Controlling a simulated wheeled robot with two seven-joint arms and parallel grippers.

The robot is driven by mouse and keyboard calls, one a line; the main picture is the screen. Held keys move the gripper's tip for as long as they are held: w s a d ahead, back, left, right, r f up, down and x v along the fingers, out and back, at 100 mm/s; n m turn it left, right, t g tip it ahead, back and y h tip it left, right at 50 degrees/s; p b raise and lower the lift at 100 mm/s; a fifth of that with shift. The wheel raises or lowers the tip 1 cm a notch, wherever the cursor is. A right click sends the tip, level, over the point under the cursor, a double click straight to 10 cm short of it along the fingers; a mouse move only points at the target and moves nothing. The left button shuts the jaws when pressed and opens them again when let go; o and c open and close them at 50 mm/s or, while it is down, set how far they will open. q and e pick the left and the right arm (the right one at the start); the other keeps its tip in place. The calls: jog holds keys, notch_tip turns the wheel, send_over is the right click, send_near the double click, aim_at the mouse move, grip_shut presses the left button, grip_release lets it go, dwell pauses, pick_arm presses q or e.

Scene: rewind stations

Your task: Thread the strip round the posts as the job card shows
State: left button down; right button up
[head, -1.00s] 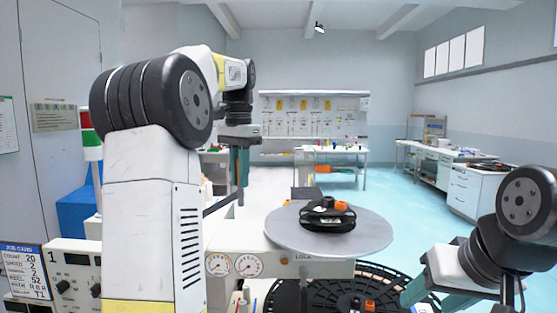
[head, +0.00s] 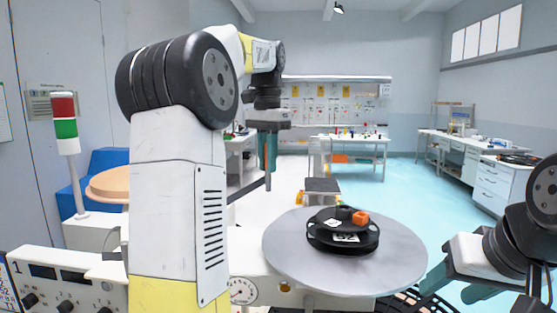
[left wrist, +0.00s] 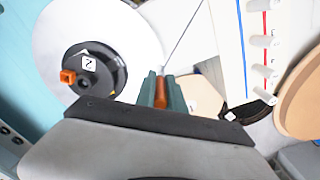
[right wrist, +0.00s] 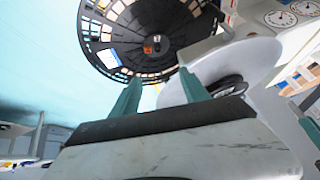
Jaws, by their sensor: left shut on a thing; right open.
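My left gripper (head: 267,150) is raised left of the round grey table. In the left wrist view it (left wrist: 161,90) is shut on a small orange-brown piece (left wrist: 161,97). A thin line, perhaps the strip, runs up and right from near the fingertips. Several white posts (left wrist: 262,42) stand on a white panel with red and blue lines. A black reel (head: 343,238) with a white label and orange knob lies on the grey table (head: 290,255). My right gripper (right wrist: 157,86) is open and empty, low at the right in the head view (head: 455,290). Only the job card's edge (head: 6,290) shows.
A large black slotted wheel (right wrist: 112,42) lies below the grey table. A control box with knobs (head: 65,285) and a red-green signal lamp (head: 65,125) stand at the left, near a wooden disc (head: 110,184). Workbenches (head: 350,143) stand far back; blue floor between is clear.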

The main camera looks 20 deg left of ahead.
pick_arm(q)
jog(key=s+d, duration=0.1)
jog(key=d, duration=2.2)
jog(key=shift+s, duration=0.1)
jog(key=shift+f, duration=0.15)
jog(key=shift+f, duration=1.85)
jog(key=shift+f, duration=0.15)
jog(key=c, duration=1.3)
grip_release()
jog(key=shift+c, duration=0.2)
